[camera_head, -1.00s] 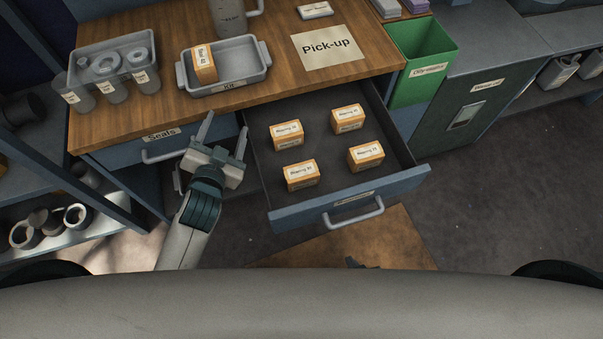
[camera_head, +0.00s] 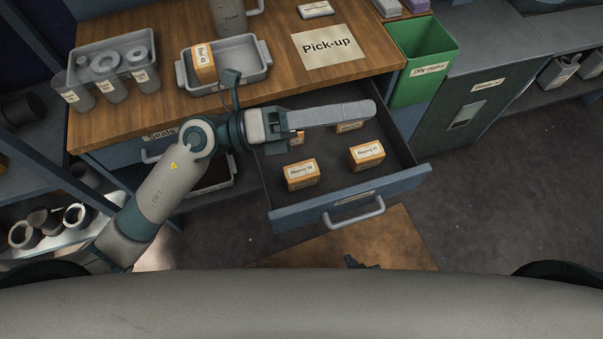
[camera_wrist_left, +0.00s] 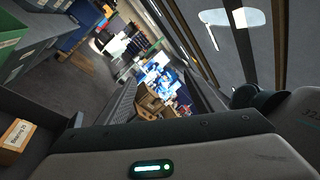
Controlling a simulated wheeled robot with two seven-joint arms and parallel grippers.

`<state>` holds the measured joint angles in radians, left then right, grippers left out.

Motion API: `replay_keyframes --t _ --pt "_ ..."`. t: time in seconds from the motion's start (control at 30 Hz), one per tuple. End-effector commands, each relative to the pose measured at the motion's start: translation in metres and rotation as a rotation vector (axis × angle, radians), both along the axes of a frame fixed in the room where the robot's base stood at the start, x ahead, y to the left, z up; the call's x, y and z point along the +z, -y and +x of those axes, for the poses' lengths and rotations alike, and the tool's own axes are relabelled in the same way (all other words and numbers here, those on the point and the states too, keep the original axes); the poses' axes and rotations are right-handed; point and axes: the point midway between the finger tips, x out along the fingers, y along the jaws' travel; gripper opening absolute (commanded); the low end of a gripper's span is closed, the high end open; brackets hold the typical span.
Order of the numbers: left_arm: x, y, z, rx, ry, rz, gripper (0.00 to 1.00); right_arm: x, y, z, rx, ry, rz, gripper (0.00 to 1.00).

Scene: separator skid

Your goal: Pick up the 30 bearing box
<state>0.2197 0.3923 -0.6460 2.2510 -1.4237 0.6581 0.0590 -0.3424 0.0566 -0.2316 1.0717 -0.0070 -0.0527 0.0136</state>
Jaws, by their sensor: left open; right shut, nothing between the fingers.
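Orange-and-white bearing boxes lie in the open drawer (camera_head: 395,182). The front-left box (camera_head: 301,175) and the front-right box (camera_head: 366,155) show clearly; their label numbers are too small to read surely. The back-right box (camera_head: 349,127) and back-left box (camera_head: 298,138) are mostly hidden by my left gripper. A bearing box (camera_wrist_left: 14,134) also shows at the left edge of the left wrist view. My left gripper (camera_head: 370,110) is open and empty, side-on above the back of the drawer, pointing right. My right gripper (camera_head: 356,263) barely shows, shut and empty, below the drawer front.
A green bin (camera_head: 424,68) stands right of the drawer. Shelving is at left.

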Motion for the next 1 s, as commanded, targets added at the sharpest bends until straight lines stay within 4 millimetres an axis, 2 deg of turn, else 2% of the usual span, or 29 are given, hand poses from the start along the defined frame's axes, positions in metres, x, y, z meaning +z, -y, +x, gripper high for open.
replay_keyframes --t 0.1,0.23,0.4,0.5,0.6,0.7,0.8,1.0 --pt "-0.039 0.007 -0.025 -0.118 0.197 0.245 0.61 0.001 -0.002 0.001 0.0 0.004 0.003 0.0" --pt "-0.091 -0.005 -0.034 -0.214 0.384 0.533 0.61 0.003 -0.004 0.003 0.0 0.011 0.006 0.0" --pt "-0.151 -0.052 -0.014 -0.283 0.577 0.927 0.61 0.005 -0.005 0.007 0.0 0.021 0.01 0.0" --pt "-0.171 -0.085 0.006 -0.292 0.65 1.129 0.61 0.006 -0.005 0.008 0.0 0.022 0.01 0.0" --pt "-0.181 -0.113 0.022 -0.288 0.691 1.281 0.61 0.005 -0.005 0.008 0.0 0.024 0.009 0.0" --pt "-0.184 -0.13 0.033 -0.281 0.712 1.371 0.61 0.005 -0.004 0.008 0.0 0.024 0.009 0.0" --pt "-0.186 -0.138 0.037 -0.278 0.719 1.41 0.61 0.005 -0.003 0.008 0.001 0.024 0.007 0.0" --pt "-0.186 -0.139 0.037 -0.278 0.719 1.415 0.61 0.005 0.0 0.008 0.002 0.024 0.003 0.0"
